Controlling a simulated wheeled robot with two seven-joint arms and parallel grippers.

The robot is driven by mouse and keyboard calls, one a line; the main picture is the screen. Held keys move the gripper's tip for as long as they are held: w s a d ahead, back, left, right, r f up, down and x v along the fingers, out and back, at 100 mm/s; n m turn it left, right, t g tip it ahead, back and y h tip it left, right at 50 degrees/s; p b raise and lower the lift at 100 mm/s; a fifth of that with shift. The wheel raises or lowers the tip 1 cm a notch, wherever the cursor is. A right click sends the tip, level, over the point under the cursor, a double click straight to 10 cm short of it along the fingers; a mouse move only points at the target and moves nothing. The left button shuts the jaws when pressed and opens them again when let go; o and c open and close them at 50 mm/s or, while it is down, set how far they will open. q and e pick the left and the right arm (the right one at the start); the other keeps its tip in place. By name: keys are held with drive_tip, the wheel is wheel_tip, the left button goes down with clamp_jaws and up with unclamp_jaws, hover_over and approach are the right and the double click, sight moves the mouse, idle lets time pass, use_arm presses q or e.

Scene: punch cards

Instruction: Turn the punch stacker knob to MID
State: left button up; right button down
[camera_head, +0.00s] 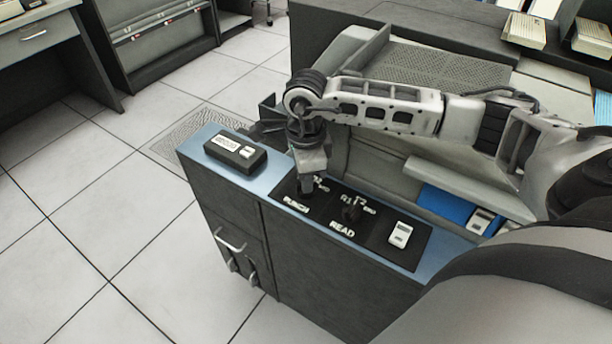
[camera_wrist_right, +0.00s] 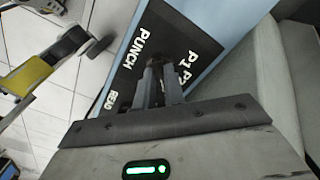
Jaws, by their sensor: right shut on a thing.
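The black control panel (camera_head: 384,238) on top of the cabinet carries a PUNCH label and a READ label. My right gripper (camera_head: 306,186) points down over the PUNCH end and covers most of the punch stacker knob. In the right wrist view the right gripper (camera_wrist_right: 160,88) is shut on the dark punch knob (camera_wrist_right: 183,72), beside the PUNCH lettering. Fingers and knob overlap, so I cannot tell which position the knob points to. The READ knob (camera_head: 352,209) stands free to the right. My left gripper is not in view.
A small black box with white buttons (camera_head: 235,153) sits on the blue cabinet top, left of the panel. A white switch (camera_head: 400,234) is at the panel's right end. Grey machine housing rises behind the panel. Open tiled floor (camera_head: 100,230) lies at the left.

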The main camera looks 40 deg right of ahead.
drive_tip(key=shift+d+r, duration=0.1)
drive_tip(key=c, duration=1.5)
unclamp_jaws()
wheel_tip(320, 180, up, 16)
drive_tip(key=shift+f, duration=0.1)
